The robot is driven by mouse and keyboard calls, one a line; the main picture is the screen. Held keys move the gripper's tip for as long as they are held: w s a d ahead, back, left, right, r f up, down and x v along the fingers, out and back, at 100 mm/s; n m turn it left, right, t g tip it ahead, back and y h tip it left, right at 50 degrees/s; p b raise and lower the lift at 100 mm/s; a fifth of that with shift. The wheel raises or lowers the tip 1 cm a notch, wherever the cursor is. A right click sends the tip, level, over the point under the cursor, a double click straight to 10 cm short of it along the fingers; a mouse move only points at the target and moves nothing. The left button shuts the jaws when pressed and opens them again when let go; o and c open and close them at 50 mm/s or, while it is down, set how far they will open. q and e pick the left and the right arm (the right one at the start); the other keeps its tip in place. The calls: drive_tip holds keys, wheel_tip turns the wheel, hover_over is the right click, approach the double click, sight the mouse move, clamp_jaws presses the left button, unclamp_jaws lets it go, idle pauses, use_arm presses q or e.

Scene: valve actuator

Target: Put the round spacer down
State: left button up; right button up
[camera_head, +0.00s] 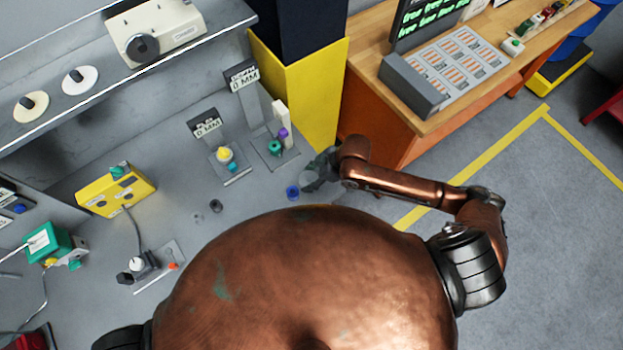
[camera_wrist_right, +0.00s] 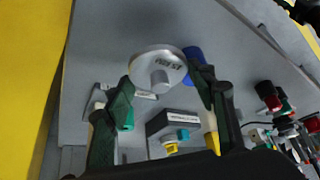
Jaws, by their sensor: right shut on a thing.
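The round spacer (camera_wrist_right: 157,66) is a silver disc with a short central stub and dark markings on its face. In the right wrist view it sits between the two dark fingers of my right gripper (camera_wrist_right: 162,84), which is shut on it. In the head view my right gripper (camera_head: 320,172) is over the right end of the grey bench, beside a blue cylinder (camera_head: 292,192). The spacer cannot be made out clearly there. The blue cylinder also shows behind the right finger in the wrist view (camera_wrist_right: 195,56). My left gripper is out of view.
Two gauge stands, one with a yellow-and-teal part (camera_head: 225,155) and one with purple and teal parts (camera_head: 275,148), stand left of my right gripper. A yellow box (camera_head: 116,191) is farther left. A yellow pillar (camera_head: 315,95) rises behind. Grey bench between is mostly clear.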

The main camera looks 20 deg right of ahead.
sight(312, 180)
drive_tip(key=shift+w+d+f, duration=0.15)
drive_tip(key=shift+d+f, duration=0.05)
drive_tip(key=shift+w+d+f+p, duration=0.1)
drive_tip(key=shift+f+p, duration=0.1)
drive_tip(key=shift+f, duration=0.75)
drive_tip(key=shift+w+d+f+p, duration=0.1)
drive_tip(key=shift+f+p, duration=0.05)
drive_tip(key=shift+f, duration=0.8)
drive_tip(key=shift+f, duration=0.1)
drive_tip(key=o, duration=1.3)
drive_tip(key=shift+s, duration=0.1)
drive_tip(key=v, duration=1.2)
